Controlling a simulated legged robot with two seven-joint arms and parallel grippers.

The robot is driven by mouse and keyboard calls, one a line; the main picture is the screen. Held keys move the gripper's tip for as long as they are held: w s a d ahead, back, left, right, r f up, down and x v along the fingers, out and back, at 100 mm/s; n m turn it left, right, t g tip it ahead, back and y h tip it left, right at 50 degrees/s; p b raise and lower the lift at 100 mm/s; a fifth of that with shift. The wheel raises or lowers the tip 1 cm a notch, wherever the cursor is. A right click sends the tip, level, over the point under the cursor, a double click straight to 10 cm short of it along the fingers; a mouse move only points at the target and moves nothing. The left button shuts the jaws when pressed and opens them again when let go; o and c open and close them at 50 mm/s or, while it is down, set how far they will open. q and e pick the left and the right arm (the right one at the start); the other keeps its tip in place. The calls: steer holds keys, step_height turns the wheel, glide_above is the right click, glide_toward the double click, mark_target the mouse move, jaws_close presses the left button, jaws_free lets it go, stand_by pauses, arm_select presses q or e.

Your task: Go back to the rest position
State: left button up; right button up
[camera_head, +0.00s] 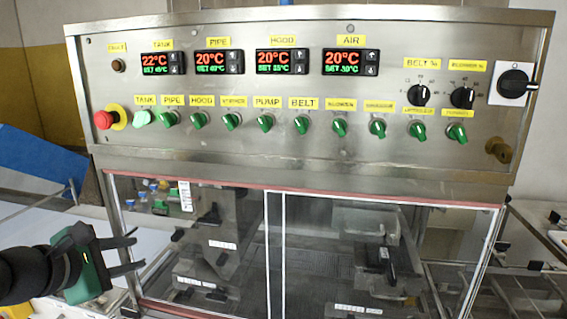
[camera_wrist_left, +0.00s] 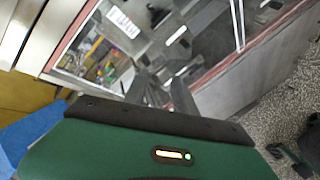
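My left gripper (camera_head: 135,251) is at the lower left of the head view, in front of the left end of the machine's glass front. Its two dark fingers stand apart with nothing between them. In the left wrist view the green gripper body (camera_wrist_left: 100,155) fills the bottom, and the fingers point toward the glass. My right gripper is not in either view.
The steel control panel (camera_head: 300,165) has several green switches, lit displays and a red emergency button (camera_head: 103,120). Below it are sliding glass doors (camera_head: 330,240) with a red top edge. A blue sheet (camera_head: 40,165) lies at the left. Rails and trays stand at the right.

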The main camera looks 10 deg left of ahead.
arm_select(q)
steer(key=d+f+m+g, duration=0.2)
steer(key=d+f+m, duration=0.1)
steer(key=f, duration=0.5)
steer(key=d+f+m+g, duration=0.2)
steer(key=d+f+m, duration=0.1)
steer(key=f, duration=0.5)
steer(key=s+d+f+m+g, duration=0.2)
steer(key=s+d+f+m, duration=0.1)
steer(key=f+m, duration=0.3)
steer(key=s+d+f+m+g+y, duration=0.1)
steer(key=s+d+f+m, duration=0.2)
steer(key=s+f+m, duration=0.3)
steer(key=s+d+f+m+g, duration=0.2)
steer(key=s+d+f+m, duration=0.1)
steer(key=f, duration=0.5)
steer(key=s+m, duration=0.1)
steer(key=m, duration=0.1)
steer(key=shift+s+d+m+g, duration=0.3)
steer(key=shift+m, duration=0.1)
steer(key=shift+a, duration=0.1)
steer(key=shift+r, duration=0.15)
